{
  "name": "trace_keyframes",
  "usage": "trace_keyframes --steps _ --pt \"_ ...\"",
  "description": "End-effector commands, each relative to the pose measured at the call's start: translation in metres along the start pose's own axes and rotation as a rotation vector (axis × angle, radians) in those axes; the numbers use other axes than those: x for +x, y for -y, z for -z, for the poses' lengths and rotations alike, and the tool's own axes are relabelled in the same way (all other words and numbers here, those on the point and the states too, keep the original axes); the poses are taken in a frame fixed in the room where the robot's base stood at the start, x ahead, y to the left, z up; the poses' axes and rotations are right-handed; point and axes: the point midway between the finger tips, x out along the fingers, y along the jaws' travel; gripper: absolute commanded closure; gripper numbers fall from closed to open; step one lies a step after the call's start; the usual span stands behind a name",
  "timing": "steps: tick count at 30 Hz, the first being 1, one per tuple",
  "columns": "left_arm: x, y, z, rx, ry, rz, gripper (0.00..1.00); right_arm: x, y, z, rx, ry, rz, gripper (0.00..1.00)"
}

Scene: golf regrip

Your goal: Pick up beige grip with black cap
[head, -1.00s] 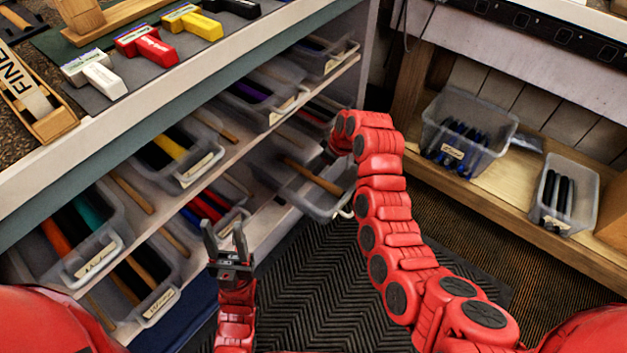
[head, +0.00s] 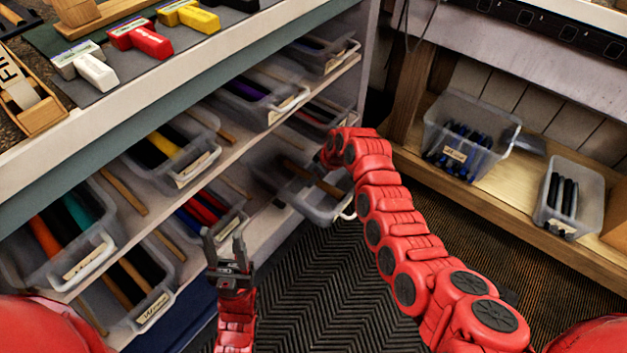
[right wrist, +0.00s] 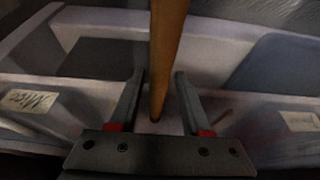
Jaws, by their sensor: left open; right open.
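A beige grip (head: 318,180) lies in a pulled-out clear bin (head: 325,212) at the middle of the shelves in the head view. In the right wrist view the beige grip (right wrist: 166,55) runs lengthwise between the fingers of my right gripper (right wrist: 160,78). These fingers are open, one on each side of it, with a gap to each finger. I cannot make out a black cap on it. In the head view my right gripper is hidden behind its own arm. My left gripper (head: 226,240) is open and empty, pointing up in front of the lower bins.
Several bins of coloured grips fill the shelves on the left, including one with a yellow grip (head: 165,148). In the right wrist view a bin wall with a label (right wrist: 28,101) is close by. Two bins stand on a wooden shelf (head: 510,190) at right. The dark mat (head: 300,290) is clear.

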Motion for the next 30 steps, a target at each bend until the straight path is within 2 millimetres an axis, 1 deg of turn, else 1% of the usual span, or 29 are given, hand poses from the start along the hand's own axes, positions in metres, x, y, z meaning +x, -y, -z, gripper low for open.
trace_keyframes --steps 2,5,6,10,11,19,22,26,30 --pt "0.0 0.0 0.0 0.0 0.0 0.0 0.5 0.0 0.0 0.0 0.0 0.0 0.0 0.52" --pt "0.0 0.0 0.0 0.0 0.0 0.0 0.5 -0.001 0.0 0.0 0.0 0.0 0.0 0.68" --pt "0.0 0.0 0.0 0.0 0.0 0.0 0.5 -0.001 0.0 0.0 0.0 0.0 0.0 0.75" --pt "0.0 0.0 0.0 0.0 0.0 0.0 0.5 -0.001 0.0 0.0 0.0 0.0 0.0 0.99" --pt "0.0 0.0 0.0 0.0 0.0 0.0 0.5 -0.001 0.0 0.0 0.0 0.0 0.0 1.0" --pt "0.001 0.0 0.0 0.0 0.0 0.0 0.5 -0.001 0.0 0.001 0.0 -0.001 0.0 1.0" --pt "0.002 0.0 0.0 0.0 0.0 0.0 0.5 -0.004 0.0 0.002 0.0 -0.001 0.0 1.0" --pt "0.007 0.0 0.001 0.0 0.0 0.0 0.5 -0.019 -0.001 0.009 0.0 -0.004 -0.003 1.0" --pt "0.015 0.001 0.003 0.0 0.0 0.0 0.5 -0.043 0.0 0.019 -0.001 -0.003 -0.001 1.0"
